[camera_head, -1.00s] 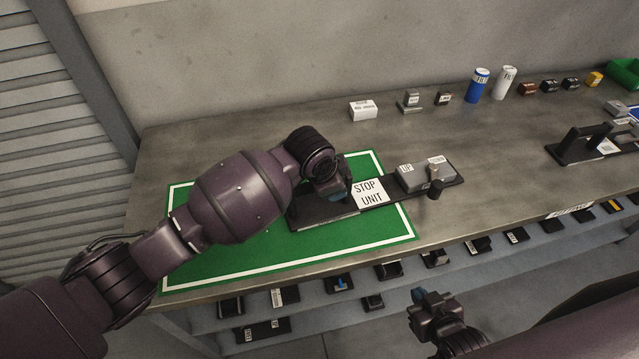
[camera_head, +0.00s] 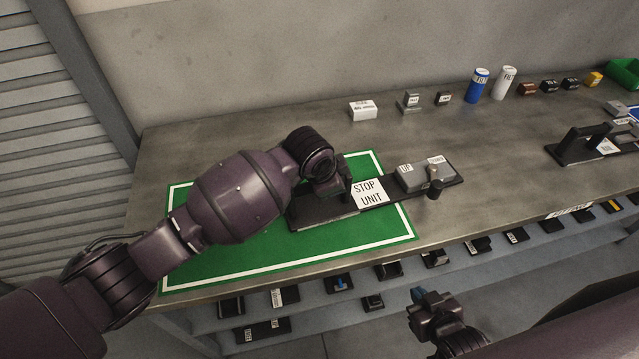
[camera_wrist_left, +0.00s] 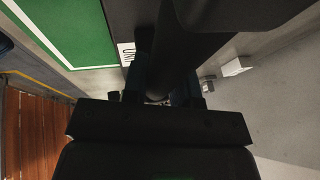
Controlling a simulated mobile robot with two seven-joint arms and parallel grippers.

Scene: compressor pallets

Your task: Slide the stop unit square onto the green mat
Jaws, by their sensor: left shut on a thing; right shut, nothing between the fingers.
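The stop unit (camera_head: 375,203) is a long dark plate with a white "STOP UNIT" label and a grey block at its right end. Its left part lies over the green mat (camera_head: 300,253); its right part sticks out past the mat's right edge onto bare bench. It lies askew to the mat's white border. My left gripper (camera_head: 335,190) is at its left part, shut on its dark handle, which shows between the fingers in the left wrist view (camera_wrist_left: 165,60). The arm hides part of the mat. My right gripper (camera_head: 424,300) is shut and empty, in front of the bench.
A white box (camera_head: 363,111), small blocks, a blue can (camera_head: 478,85) and a white can (camera_head: 504,83) stand along the back. Another handled unit (camera_head: 590,145) is at the right. Bare bench (camera_head: 500,200) lies between. A lower shelf holds several dark parts.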

